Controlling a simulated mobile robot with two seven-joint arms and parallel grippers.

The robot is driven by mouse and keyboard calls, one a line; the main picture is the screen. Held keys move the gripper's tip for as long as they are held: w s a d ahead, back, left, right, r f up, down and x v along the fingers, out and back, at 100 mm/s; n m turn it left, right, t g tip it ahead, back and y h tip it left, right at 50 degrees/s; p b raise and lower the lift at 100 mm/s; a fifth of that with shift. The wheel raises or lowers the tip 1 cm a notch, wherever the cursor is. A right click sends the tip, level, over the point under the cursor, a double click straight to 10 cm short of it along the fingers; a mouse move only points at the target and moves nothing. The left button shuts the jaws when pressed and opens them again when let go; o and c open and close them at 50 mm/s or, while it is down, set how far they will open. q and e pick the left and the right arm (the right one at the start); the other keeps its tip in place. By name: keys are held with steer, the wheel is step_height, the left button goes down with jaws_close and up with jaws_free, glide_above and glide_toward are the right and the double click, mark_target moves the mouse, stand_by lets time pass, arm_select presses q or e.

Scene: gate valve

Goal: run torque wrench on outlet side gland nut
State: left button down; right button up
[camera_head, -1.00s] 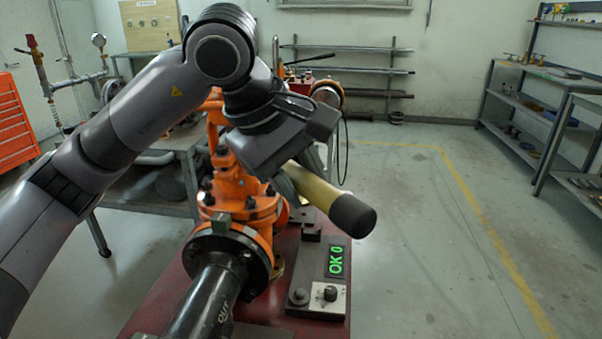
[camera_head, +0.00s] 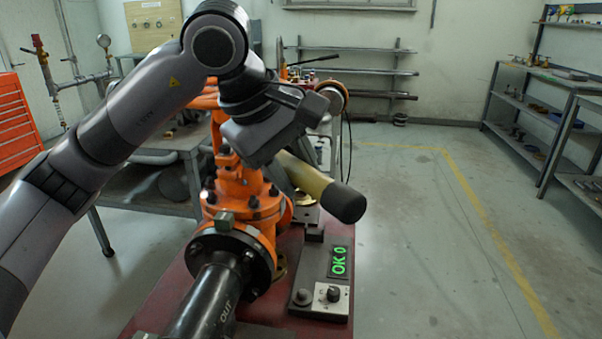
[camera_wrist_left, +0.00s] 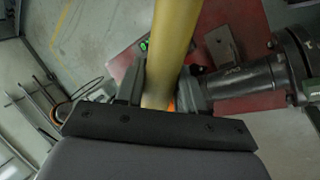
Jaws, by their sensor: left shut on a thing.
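My left gripper (camera_head: 289,176) is shut on the yellow shaft of the torque wrench (camera_head: 309,180), which has a thick black end pointing down and right. The wrench's yellow shaft also shows between the fingers in the left wrist view (camera_wrist_left: 172,45). The gripper is beside and above the orange gate valve (camera_head: 236,185). A black pipe marked OUT (camera_head: 203,300) joins the valve's flange at the front. The wrench's far end and the gland nuts are hidden behind my arm and gripper or cannot be made out. My right gripper is not in view.
A grey bench (camera_head: 150,203) stands behind left. Shelves (camera_head: 530,110) line the right. The floor on the right is clear.

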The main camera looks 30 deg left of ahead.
arm_select(q)
steer(key=shift+w+a+r, duration=0.1)
steer(key=shift+w+a, duration=0.5)
steer(key=shift+a, duration=0.55)
steer(key=shift+w+a, duration=0.6)
steer(key=shift+a, duration=0.55)
steer(key=shift+w+a+r, duration=0.1)
steer(key=shift+w+a, duration=0.5)
steer(key=shift+a, duration=0.55)
steer(key=shift+w+a+f+p, duration=0.1)
steer(key=shift+w+a+p, duration=0.35)
steer(key=shift+a, duration=0.45)
steer(key=shift+w+a+p, duration=0.3)
steer(key=shift+w+a, duration=0.15)
steer(key=shift+a, duration=0.4)
steer(key=shift+w+a, duration=0.15)
steer(key=shift+a, duration=0.15)
steer(key=shift+f, duration=0.1)
steer(key=shift+f+b, duration=0.55)
steer(key=shift+f, duration=0.9)
steer(key=shift+r+p, duration=0.2)
steer(key=shift+p, duration=0.2)
